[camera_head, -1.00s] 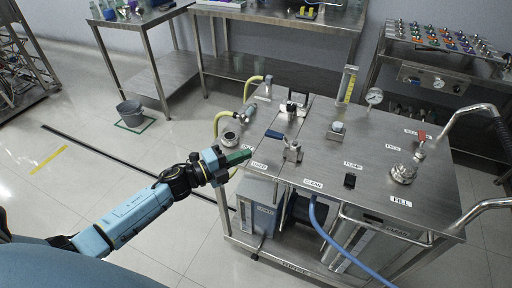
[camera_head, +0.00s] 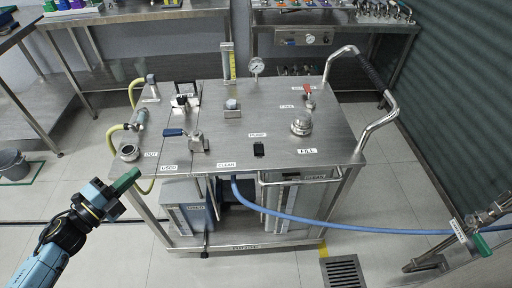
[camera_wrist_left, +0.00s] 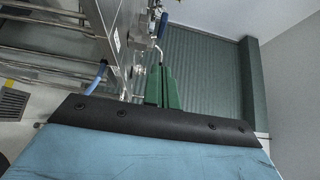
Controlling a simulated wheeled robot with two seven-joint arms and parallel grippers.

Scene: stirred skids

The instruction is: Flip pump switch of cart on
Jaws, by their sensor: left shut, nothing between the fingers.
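The steel cart (camera_head: 215,145) stands in the middle of the head view. Its pump switch (camera_head: 259,149) is a small black rocker on the top near the front edge, just below the PUMP label (camera_head: 258,135). I cannot tell which way the switch is set. My left gripper (camera_head: 126,180), with green fingers, is at the lower left, in front of the cart's left corner and well apart from the switch. It is shut and empty; its green fingers (camera_wrist_left: 163,88) also show in the left wrist view. My right gripper is not in view.
A blue-handled valve (camera_head: 197,143) and an open port (camera_head: 129,152) stand on the cart's left part. A blue hose (camera_head: 330,226) runs from the cart's front to the right. A floor drain (camera_head: 343,271) lies in front. A grey bucket (camera_head: 12,164) is at the left.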

